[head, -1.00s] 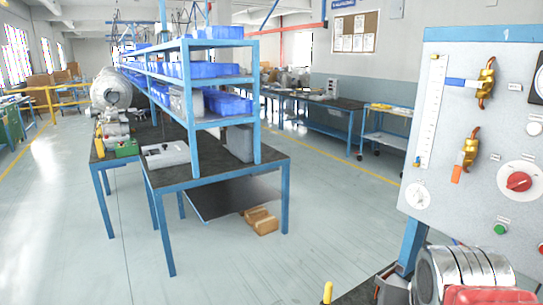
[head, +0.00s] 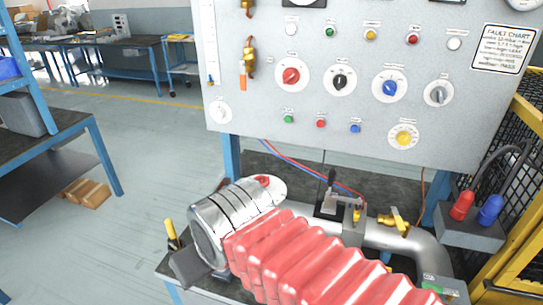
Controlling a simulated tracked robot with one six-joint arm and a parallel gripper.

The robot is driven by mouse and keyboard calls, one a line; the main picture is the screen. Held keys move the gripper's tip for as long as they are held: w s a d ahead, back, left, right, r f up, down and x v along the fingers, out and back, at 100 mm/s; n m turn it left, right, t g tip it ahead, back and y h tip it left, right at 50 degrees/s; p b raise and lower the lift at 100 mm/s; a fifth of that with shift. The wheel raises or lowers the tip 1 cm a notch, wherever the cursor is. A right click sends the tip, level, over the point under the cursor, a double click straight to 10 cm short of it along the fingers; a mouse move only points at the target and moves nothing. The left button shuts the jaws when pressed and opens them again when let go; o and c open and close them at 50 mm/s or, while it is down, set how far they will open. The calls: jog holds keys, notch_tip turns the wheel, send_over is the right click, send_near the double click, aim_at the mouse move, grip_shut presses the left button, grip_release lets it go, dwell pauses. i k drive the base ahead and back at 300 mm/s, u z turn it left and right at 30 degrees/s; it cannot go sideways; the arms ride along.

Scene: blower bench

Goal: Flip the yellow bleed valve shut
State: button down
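A small brass-yellow valve (head: 394,221) sits on top of the grey metal pipe (head: 385,236) on the bench below the panel. Its handle is small in the picture, and I cannot tell whether it is open or shut. On the panel's left side, a brass valve with an orange lever (head: 243,74) hangs with the lever pointing down. A yellow-tipped upright handle (head: 171,232) stands at the bench's left end. My gripper is not in view.
A red ribbed hose (head: 305,262) covers the bench front, beside a silver drum (head: 232,213). A block with red and blue plugs (head: 472,233) stands right, near a yellow-framed cage (head: 515,215). The grey panel (head: 300,110) stands above.

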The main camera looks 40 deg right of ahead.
aim_at(399, 222)
jog(key=z, duration=1.5)
jog(key=k, duration=0.5)
jog(key=u, duration=0.05)
jog(key=i, duration=0.5)
